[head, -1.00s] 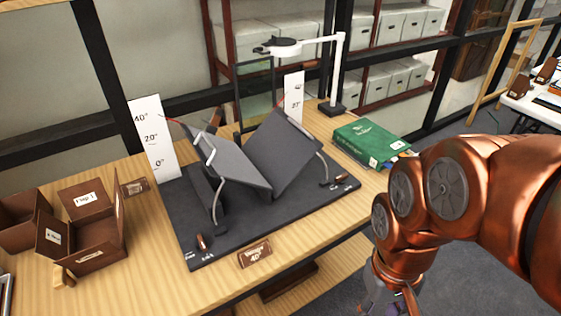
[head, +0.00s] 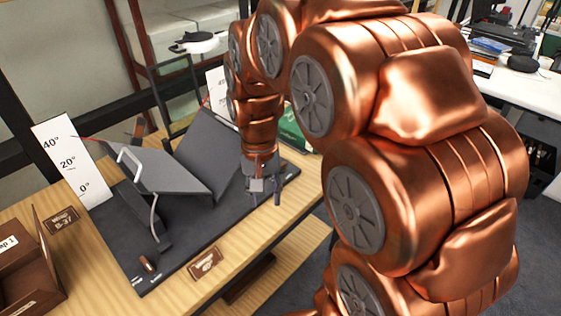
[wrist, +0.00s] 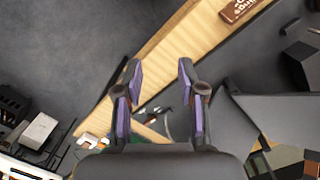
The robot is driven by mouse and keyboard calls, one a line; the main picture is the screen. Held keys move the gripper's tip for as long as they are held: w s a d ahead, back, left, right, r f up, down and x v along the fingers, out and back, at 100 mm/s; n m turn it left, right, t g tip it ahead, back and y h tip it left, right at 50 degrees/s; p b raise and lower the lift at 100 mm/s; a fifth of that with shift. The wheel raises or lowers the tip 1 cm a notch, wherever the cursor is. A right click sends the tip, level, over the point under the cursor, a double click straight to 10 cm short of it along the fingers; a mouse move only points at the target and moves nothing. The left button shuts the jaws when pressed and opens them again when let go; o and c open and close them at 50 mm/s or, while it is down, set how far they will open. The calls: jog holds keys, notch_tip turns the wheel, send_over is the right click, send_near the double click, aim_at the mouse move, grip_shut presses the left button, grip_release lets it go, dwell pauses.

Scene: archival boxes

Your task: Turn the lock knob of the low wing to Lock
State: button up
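A dark grey cradle stands on a dark base (head: 195,222) on the wooden table. Its left wing (head: 168,172) lies at a shallower tilt than its right wing (head: 205,145) in the head view. A brown lock knob (head: 149,264) sits at the base's front left corner, near small white lettering too small to read. The knob at the base's right end is hidden by my arm or too small to tell. My gripper (head: 264,196) hangs at the base's right front edge. In the wrist view my gripper (wrist: 159,74) has its fingers apart, with nothing between them.
A white scale card (head: 72,160) marked 40°, 20° and 0° stands left of the cradle. A brown plaque (head: 205,264) lies at the table's front edge. Brown boxes (head: 25,265) stand at left. A green book (head: 293,133) is partly hidden behind my arm.

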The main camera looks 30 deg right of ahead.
jog(key=w+d+f+m, duration=0.2)
jog(key=w+d+m, duration=0.1)
jog(key=w+d, duration=0.3)
jog(key=w+d+f+m, duration=0.3)
jog(key=w+d, duration=0.3)
jog(key=w, duration=0.1)
jog(key=w+d+f+m+t, duration=0.1)
jog(key=w+d+f+m, duration=0.1)
jog(key=w+d, duration=0.3)
jog(key=shift+w+d+f+m+p, duration=0.2)
jog(key=shift+w+m, duration=0.05)
jog(key=shift+w, duration=0.4)
jog(key=shift+w+d+f+m+p, duration=0.2)
jog(key=shift+w+m, duration=0.05)
jog(key=shift+w, duration=0.35)
jog(key=shift+w+d+f, duration=0.15)
jog(key=shift+f, duration=0.1)
notch_tip(320, 180, down, 7)
jog(key=shift+f+p, duration=0.2)
jog(key=shift+p, duration=1)
grip_shut()
